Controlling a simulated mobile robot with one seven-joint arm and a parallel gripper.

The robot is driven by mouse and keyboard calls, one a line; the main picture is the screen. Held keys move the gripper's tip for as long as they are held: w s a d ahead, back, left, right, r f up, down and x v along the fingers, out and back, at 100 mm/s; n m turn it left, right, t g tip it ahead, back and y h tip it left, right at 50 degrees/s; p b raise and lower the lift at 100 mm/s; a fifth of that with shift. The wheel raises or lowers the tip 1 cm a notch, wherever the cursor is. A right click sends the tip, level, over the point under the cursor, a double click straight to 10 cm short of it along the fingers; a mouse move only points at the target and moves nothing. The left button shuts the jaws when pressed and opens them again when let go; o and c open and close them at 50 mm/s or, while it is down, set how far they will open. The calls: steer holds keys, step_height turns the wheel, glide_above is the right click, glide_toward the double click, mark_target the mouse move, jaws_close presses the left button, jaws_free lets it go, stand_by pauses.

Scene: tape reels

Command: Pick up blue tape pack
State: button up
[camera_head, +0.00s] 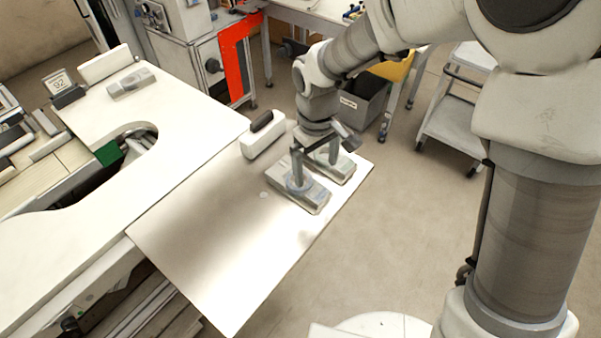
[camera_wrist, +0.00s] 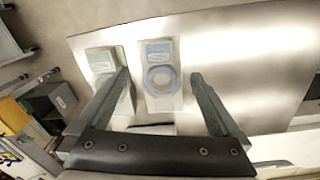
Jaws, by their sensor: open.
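The blue tape pack (camera_wrist: 160,78) is a pale block with a blue ring on its top. It lies on the white table leaf (camera_head: 215,235), near its right edge in the head view, where it also shows below my arm (camera_head: 308,196). My gripper (camera_wrist: 160,75) is open, with one finger on each side of the blue pack in the wrist view. A green-marked pack (camera_wrist: 103,66) lies beside the blue one, close to the left finger. I cannot tell whether that finger touches it. No pack is held.
A white block with a dark handle (camera_head: 263,135) stands behind the packs. Another pale pack (camera_head: 131,84) lies on the long counter at the left. A dark bin (camera_head: 364,98) and a cart (camera_head: 452,122) stand on the floor beyond. The front of the leaf is clear.

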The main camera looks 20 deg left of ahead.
mark_target(314, 191)
step_height(314, 191, down, 9)
steer(key=shift+w+a+p, duration=0.15)
steer(key=shift+p, duration=0.25)
steer(key=c, duration=1.3)
